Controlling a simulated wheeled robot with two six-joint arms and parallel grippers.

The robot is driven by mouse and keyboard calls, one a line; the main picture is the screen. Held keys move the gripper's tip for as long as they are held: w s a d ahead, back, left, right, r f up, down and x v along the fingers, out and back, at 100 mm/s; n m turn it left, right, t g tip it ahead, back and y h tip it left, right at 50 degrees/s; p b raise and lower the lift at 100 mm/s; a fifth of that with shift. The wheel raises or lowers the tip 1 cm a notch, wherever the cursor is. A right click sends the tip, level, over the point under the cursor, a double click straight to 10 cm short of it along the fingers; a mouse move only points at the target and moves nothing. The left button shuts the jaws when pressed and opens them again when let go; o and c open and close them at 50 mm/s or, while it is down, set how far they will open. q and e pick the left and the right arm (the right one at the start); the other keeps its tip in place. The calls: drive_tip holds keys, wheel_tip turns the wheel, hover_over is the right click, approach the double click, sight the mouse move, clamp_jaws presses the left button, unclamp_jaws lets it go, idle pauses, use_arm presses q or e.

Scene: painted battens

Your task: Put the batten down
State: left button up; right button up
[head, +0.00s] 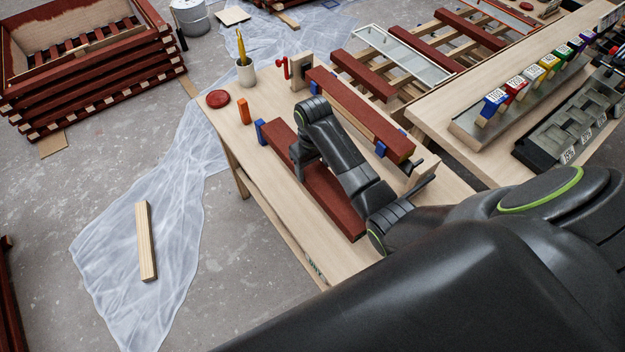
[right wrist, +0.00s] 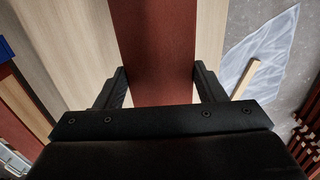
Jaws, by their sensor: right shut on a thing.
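A long batten with a dark red painted face (head: 333,207) lies lengthwise along the left part of the pale wooden workbench (head: 268,190), its far end beside a blue block (head: 260,132). My right gripper (head: 300,158) is over this batten towards its far end and is shut on it. In the right wrist view the batten (right wrist: 155,40) runs between the two fingers (right wrist: 160,85). Whether it rests fully on its support or hangs slightly above cannot be told. My right arm hides part of it. My left gripper is not in view.
A second red batten (head: 360,113) with a bare wood side lies parallel on the right. An orange object (head: 244,111), a red disc (head: 218,98) and a cup (head: 245,72) stand near the bench's far end. A bare batten (head: 146,240) lies on plastic sheeting on the floor.

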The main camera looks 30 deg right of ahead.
sight(313, 172)
drive_tip(key=f, duration=0.3)
drive_tip(key=shift+s+a+f, duration=0.2)
drive_tip(key=shift+s+f, duration=0.15)
drive_tip(key=shift+s, duration=0.05)
drive_tip(key=shift+w+f, duration=0.1)
drive_tip(key=shift+f, duration=0.25)
drive_tip(key=shift+w+d+f, duration=0.1)
drive_tip(key=shift+f, duration=0.15)
wheel_tip(313, 172, down, 3)
drive_tip(key=shift+r, duration=0.1)
drive_tip(key=shift+f, duration=0.65)
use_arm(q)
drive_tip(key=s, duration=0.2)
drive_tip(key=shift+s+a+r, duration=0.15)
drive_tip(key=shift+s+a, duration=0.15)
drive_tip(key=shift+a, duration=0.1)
use_arm(e)
drive_tip(key=o, duration=1.5)
